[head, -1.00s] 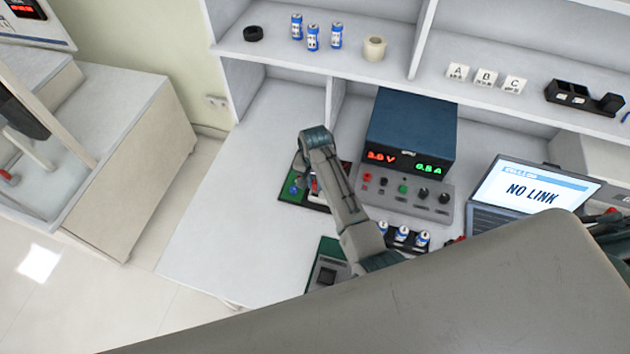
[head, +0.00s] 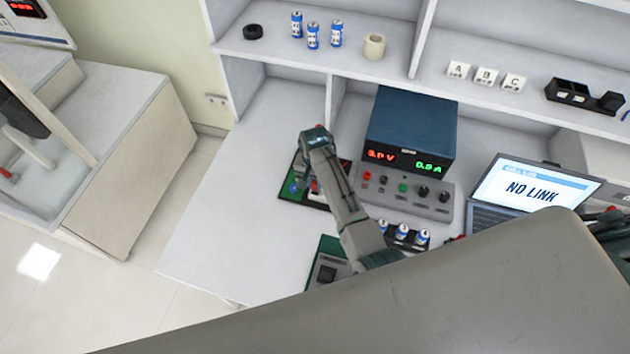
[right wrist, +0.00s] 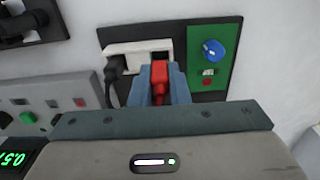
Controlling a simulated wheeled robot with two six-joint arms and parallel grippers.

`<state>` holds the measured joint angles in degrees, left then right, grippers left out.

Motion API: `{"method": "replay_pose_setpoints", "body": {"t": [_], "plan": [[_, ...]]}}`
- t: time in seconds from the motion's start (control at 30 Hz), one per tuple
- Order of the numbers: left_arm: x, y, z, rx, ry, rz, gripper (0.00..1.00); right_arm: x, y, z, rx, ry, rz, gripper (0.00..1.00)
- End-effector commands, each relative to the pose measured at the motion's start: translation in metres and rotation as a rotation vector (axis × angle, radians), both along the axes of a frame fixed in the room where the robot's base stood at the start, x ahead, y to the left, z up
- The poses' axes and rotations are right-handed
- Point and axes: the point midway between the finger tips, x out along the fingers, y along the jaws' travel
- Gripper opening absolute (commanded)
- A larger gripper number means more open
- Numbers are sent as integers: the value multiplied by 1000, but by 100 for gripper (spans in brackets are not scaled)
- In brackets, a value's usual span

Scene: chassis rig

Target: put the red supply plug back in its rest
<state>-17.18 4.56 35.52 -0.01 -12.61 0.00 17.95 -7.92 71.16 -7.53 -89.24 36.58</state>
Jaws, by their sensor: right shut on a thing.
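The red supply plug (right wrist: 160,76) is between the two blue-grey fingers of my right gripper (right wrist: 160,88), which is shut on it. Its front end is at a white socket block (right wrist: 137,48) on a black board (right wrist: 180,34). I cannot tell whether it is seated there or only close to it. A black plug (right wrist: 115,68) sits at the left part of the same block. In the head view my right gripper (head: 312,186) is down at the board (head: 322,203), and my wrist hides most of the plug.
A green panel (right wrist: 205,88) with a blue knob (right wrist: 212,49) is close to the right finger. The power supply (head: 410,130) and laptop (head: 530,190) stand to the right. Several blue cells (head: 403,233) stand nearby. Bench at left (head: 245,170) is clear.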

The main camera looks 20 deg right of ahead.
Motion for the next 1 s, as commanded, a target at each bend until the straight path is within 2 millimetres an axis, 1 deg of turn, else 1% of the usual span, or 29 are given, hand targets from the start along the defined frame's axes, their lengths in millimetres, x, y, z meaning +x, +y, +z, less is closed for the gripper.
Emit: {"method": "replay_pose_setpoints", "body": {"t": [0.93,0.97,1.0], "plan": [[0,0,-12,0,0,0,36,0,0,-25,0,1,0,0],[0,0,-11,0,0,0,36,0,0,-23,0,0,0,22],[0,0,-11,0,0,0,36,0,0,-23,0,0,0,29]]}}
